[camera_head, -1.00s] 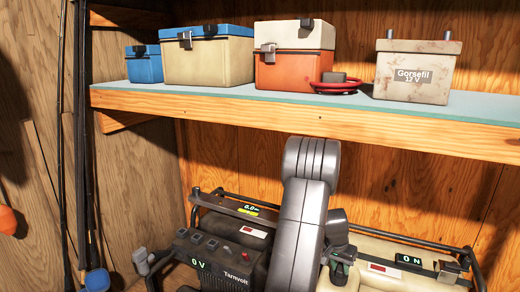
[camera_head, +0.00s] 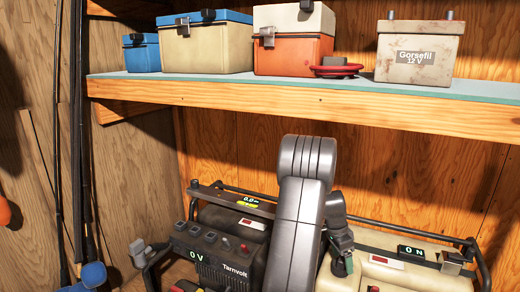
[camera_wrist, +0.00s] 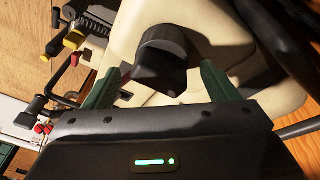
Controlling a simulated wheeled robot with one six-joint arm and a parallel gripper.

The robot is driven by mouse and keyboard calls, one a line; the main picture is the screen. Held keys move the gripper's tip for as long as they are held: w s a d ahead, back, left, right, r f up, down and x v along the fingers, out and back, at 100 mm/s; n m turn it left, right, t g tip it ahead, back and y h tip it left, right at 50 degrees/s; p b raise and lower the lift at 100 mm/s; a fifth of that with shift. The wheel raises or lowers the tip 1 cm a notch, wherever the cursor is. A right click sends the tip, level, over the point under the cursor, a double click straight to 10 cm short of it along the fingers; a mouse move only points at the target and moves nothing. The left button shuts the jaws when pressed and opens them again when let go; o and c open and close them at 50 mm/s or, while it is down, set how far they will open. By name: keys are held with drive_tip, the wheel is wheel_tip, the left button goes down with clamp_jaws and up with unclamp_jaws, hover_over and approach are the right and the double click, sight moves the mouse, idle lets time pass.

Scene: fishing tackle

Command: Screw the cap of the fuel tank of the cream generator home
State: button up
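The cream generator (camera_head: 390,243) stands low at the right in the head view, partly hidden behind my arm. Its cream tank (camera_wrist: 215,28) fills the upper part of the wrist view. The black cap (camera_wrist: 163,45) sits on the tank, between and just beyond my green fingertips in that picture. My gripper (camera_wrist: 160,72) is open, with a visible gap on each side of the cap, and holds nothing. I cannot tell how far the fingertips are above the cap. In the head view my gripper (camera_head: 345,266) points down over the generator; the cap is not clear there.
A dark Tarnvolt unit (camera_head: 222,260) reading 0 V stands left of my arm. A readout (camera_head: 411,253) shows 0 N. A black tube frame (camera_head: 380,226) runs behind the generator. The shelf (camera_head: 290,92) above holds boxes and a Gorsefil battery (camera_head: 418,55). Rods (camera_head: 75,150) lean at left.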

drive_tip(key=shift+r, duration=0.15)
wheel_tip(320, 180, up, 7)
drive_tip(key=p, duration=0.4)
idle(0.4)
wheel_tip(320, 180, down, 8)
drive_tip(key=b, duration=0.4)
drive_tip(key=shift+b, duration=0.4)
drive_tip(key=shift+r+n+p, duration=0.45)
drive_tip(key=shift+n+p, duration=0.05)
drive_tip(key=shift+a+r+n+t, duration=0.1)
drive_tip(key=shift+n+t, duration=0.2)
drive_tip(key=shift+n, duration=0.2)
drive_tip(key=shift+n+t+p, duration=0.4)
drive_tip(key=shift+n+p, duration=0.3)
drive_tip(key=shift+n, duration=0.6)
